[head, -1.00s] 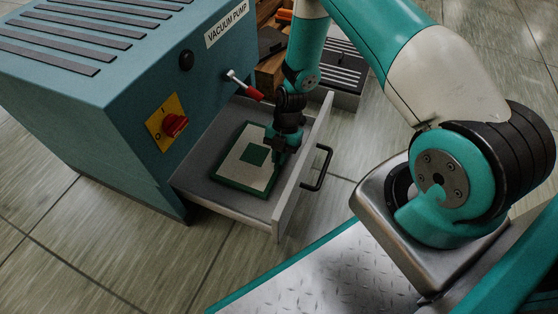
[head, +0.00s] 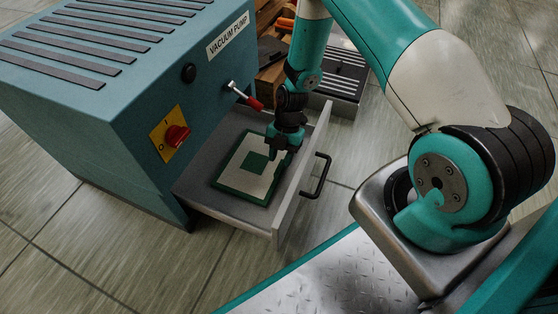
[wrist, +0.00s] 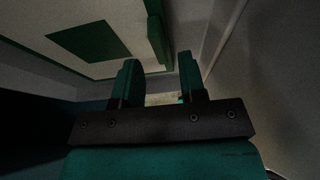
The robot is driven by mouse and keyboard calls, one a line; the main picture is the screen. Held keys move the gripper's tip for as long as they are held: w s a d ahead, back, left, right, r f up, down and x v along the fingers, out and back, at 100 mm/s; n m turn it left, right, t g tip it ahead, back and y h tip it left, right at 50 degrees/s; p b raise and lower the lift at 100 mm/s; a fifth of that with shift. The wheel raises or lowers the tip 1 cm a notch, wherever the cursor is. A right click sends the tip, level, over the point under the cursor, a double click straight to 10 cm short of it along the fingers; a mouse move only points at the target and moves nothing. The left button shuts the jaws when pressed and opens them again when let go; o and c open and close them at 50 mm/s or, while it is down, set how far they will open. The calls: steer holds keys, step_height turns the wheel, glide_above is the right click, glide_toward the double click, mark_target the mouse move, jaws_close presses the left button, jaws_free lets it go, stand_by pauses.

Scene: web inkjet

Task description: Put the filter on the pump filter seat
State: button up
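The filter (head: 231,183) is a flat cream panel with a green rim and a green square in its middle. It lies flat in the pulled-out drawer (head: 200,192) of the vacuum pump; the seat itself cannot be told apart beneath it. A raised green tab (head: 284,164) stands at the filter's right side and also shows in the wrist view (wrist: 157,38). My gripper (head: 279,154) is just above that side of the filter. In the wrist view my gripper (wrist: 159,80) has its fingers apart with nothing between them, and the tab is beyond the fingertips.
The pump body (head: 125,115) stands left of the drawer, with a red switch (head: 177,136) and a red-tipped lever (head: 246,97) above it. The drawer front (head: 300,184) has a black handle (head: 319,178). A dark slotted box (head: 343,77) stands behind. Floor in front is clear.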

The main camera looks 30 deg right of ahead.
step_height(320, 180, up, 23)
steer(key=w+a+m+p, duration=0.3)
steer(key=m+p, duration=0.1)
steer(key=m, duration=0.1)
steer(key=s+a+r+m+t, duration=0.1)
steer(key=s+a+r+m, duration=0.35)
steer(key=r, duration=0.35)
steer(key=s+a+r+m+t, duration=0.1)
steer(key=s+a+r+m, duration=0.2)
steer(key=s+r, duration=0.4)
steer(key=s+a+r+m, duration=0.1)
steer(key=s+r+m, duration=0.4)
steer(key=s, duration=0.5)
steer(key=shift+a+r+m+t+y, duration=0.3)
steer(key=shift+a+r+m, duration=0.05)
steer(key=shift+r, duration=0.45)
